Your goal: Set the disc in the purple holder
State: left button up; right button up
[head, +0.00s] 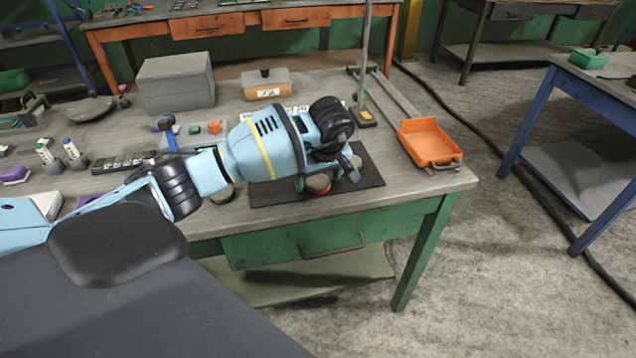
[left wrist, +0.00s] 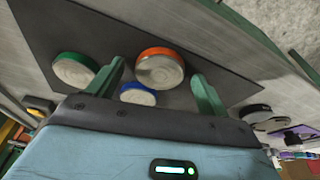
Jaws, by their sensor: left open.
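My left gripper (head: 326,184) is open above the dark mat (head: 262,192) on the workbench. In the left wrist view its two green fingers (left wrist: 158,78) are spread, with an orange-rimmed pale disc (left wrist: 160,72) between and just beyond them. I cannot tell whether they touch it. The disc shows partly under the gripper in the head view (head: 318,184). A green-rimmed disc (left wrist: 75,69) and a blue-rimmed disc (left wrist: 138,96) also lie on the mat. A purple item (head: 15,175) lies at the far left; I cannot tell if it is the holder. My right gripper is out of view.
An orange tray (head: 430,136) stands at the bench's right end, beside a thin upright post (head: 364,50). A grey block (head: 176,84) and a tan box (head: 265,85) stand behind my arm. Small tools crowd the left side.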

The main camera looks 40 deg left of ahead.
aim_at(317, 180)
pick_arm(q)
jog(key=shift+c, duration=0.3)
jog(key=shift+r, duration=0.1)
jog(key=c, duration=1.4)
jog(key=shift+r, duration=0.1)
jog(key=shift+w+r, duration=0.1)
jog(key=shift+r, duration=0.5)
jog(key=shift+v, duration=1.15)
jog(key=s+d, duration=0.3)
jog(key=s, duration=0.1)
jog(key=s+d+r, duration=0.1)
jog(key=s+d, duration=0.2)
jog(key=s, duration=0.1)
jog(key=s+d, duration=0.4)
jog(key=shift+r, duration=0.15)
